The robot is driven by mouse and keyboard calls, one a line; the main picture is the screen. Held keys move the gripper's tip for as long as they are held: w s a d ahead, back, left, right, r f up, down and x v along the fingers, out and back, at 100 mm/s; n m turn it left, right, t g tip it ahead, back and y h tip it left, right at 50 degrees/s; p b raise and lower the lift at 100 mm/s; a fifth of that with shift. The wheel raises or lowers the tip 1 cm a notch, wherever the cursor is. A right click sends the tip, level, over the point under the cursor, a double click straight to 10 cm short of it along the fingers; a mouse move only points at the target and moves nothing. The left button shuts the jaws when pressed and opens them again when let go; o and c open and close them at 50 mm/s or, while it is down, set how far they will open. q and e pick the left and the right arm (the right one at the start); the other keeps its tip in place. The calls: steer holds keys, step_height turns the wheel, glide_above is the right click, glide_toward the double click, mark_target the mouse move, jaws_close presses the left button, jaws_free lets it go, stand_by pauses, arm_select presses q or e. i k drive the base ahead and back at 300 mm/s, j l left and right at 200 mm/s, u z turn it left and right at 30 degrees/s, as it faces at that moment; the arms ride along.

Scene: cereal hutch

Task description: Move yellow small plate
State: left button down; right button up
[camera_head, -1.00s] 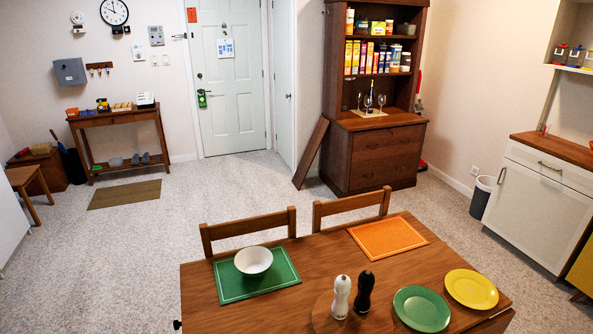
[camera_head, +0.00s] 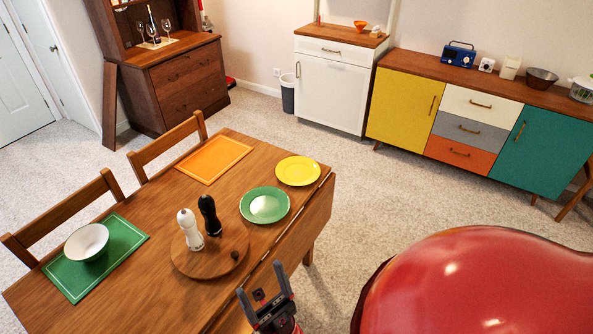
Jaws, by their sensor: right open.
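The yellow small plate (camera_head: 298,171) lies flat near the far right corner of the wooden dining table (camera_head: 135,290). A green plate (camera_head: 265,205) lies just in front of it, close to its near edge. My right gripper (camera_head: 262,279) is at the bottom of the view by the table's near right edge. Its two fingers are apart with nothing between them, and it is well short of the yellow plate. My left gripper is not in view.
A round wooden board (camera_head: 196,262) carries a white mill (camera_head: 190,230) and a black mill (camera_head: 209,215). An orange placemat (camera_head: 213,158) is bare. A white bowl (camera_head: 86,242) sits on a green placemat (camera_head: 122,247). A red rounded shape (camera_head: 480,285) fills the lower right. Open carpet lies beyond the table.

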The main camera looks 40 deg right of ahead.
mark_target(294, 170)
steer(key=i+l+z, duration=0.25)
steer(key=l, duration=0.4)
steer(key=i+l+z, duration=0.3)
steer(key=l, duration=0.3)
steer(key=i+l+z, duration=0.25)
steer(key=l, duration=0.35)
steer(key=i+l+z, duration=0.25)
steer(key=i+l, duration=0.15)
